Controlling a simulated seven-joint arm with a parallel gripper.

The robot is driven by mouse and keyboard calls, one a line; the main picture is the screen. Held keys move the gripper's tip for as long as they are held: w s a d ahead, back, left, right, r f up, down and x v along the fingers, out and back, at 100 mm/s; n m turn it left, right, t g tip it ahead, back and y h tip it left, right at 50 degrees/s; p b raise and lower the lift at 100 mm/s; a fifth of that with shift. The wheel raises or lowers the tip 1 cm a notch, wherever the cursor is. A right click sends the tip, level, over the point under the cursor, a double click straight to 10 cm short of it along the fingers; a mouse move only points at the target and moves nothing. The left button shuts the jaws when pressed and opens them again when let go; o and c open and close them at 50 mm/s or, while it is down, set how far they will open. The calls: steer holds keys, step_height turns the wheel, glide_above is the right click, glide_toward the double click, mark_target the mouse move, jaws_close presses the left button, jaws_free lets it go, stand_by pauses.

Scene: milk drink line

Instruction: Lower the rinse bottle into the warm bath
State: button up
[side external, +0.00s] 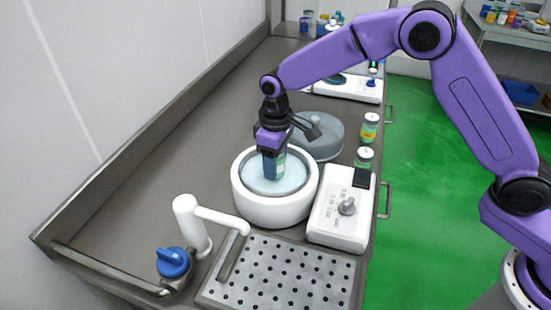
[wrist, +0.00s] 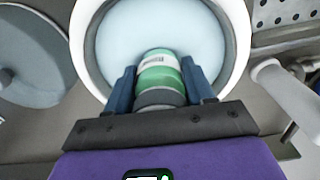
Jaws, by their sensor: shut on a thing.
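The rinse bottle (wrist: 160,75), with a green band, a pale label and a grey end, is between the blue fingers of my gripper (wrist: 160,82). In the side view only a green strip of the bottle (side external: 281,162) shows beside my gripper (side external: 272,174); the fingers hide the rest. My gripper is shut on the bottle and points down inside the rim of the warm bath. The warm bath (side external: 246,203) is a round white tub with pale blue water, and its rim also shows in the wrist view (wrist: 240,40). I cannot tell how deep the bottle's lower end is.
A grey round lid (side external: 325,138) lies behind the bath. A white control box (side external: 330,232) with a knob stands to its right, near two small jars (side external: 369,127). A white tap (side external: 188,222) and perforated drain plate (side external: 285,275) are in front. The counter at left is clear.

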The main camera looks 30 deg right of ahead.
steer(key=shift+f, duration=2.05)
stand_by(1.2)
steer(key=o, duration=1.2)
step_height(320, 180, up, 18)
steer(key=shift+f, duration=0.25)
steer(key=s+d+f+n, duration=0.1)
steer(key=s+d, duration=0.6)
steer(key=s, duration=0.4)
steer(key=s+d+f+n, duration=0.1)
steer(key=s+d+n, duration=0.1)
steer(key=s+d, duration=0.6)
steer(key=s+d+f+n, duration=0.1)
steer(key=s+d, duration=0.6)
steer(key=s, duration=0.7)
steer(key=shift+s+d+f, duration=0.3)
steer(key=shift+d+f, duration=0.05)
steer(key=shift+f, duration=0.05)
